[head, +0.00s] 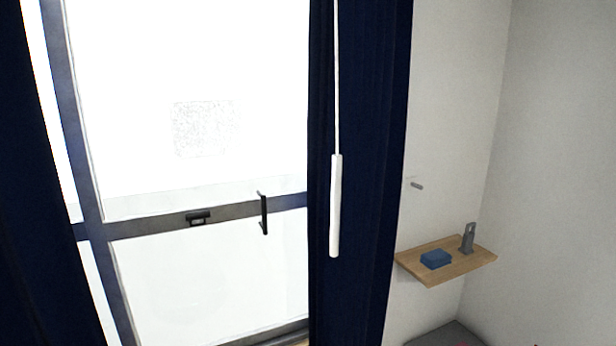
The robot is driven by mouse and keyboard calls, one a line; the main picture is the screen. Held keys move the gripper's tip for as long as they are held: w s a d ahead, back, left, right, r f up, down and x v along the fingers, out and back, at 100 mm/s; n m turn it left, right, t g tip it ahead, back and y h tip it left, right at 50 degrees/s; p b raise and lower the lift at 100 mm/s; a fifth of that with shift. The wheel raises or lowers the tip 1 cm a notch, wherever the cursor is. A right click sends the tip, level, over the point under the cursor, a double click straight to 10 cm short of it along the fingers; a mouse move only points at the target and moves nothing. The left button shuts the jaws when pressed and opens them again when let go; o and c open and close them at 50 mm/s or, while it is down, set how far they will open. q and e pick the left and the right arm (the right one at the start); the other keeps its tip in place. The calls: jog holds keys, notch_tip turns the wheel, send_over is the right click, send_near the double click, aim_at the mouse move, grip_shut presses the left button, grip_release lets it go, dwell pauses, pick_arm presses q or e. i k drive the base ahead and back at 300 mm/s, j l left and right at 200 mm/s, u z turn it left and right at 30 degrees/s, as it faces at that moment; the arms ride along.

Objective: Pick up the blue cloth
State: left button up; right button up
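The blue cloth (435,259) is a small folded block. It lies on a wooden wall shelf (428,277) at the lower right of the head view, towards the shelf's left part. Nothing covers it. Neither of my grippers shows in the head view.
A grey upright object (467,239) stands on the shelf right of the cloth. A small peg (416,185) sticks out of the wall above. Dark blue curtains (360,120) flank a glass door with a black handle (263,213). A white wand (336,205) hangs before the right curtain.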

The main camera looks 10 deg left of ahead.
aim_at(434, 260)
jog(key=i+l+u, duration=0.1)
jog(key=u, duration=0.55)
jog(key=i+l+u, duration=0.2)
jog(key=l+u, duration=0.2)
jog(key=l, duration=0.6)
jog(key=i+l+u, duration=0.1)
jog(key=l+u, duration=0.3)
jog(key=l, duration=0.6)
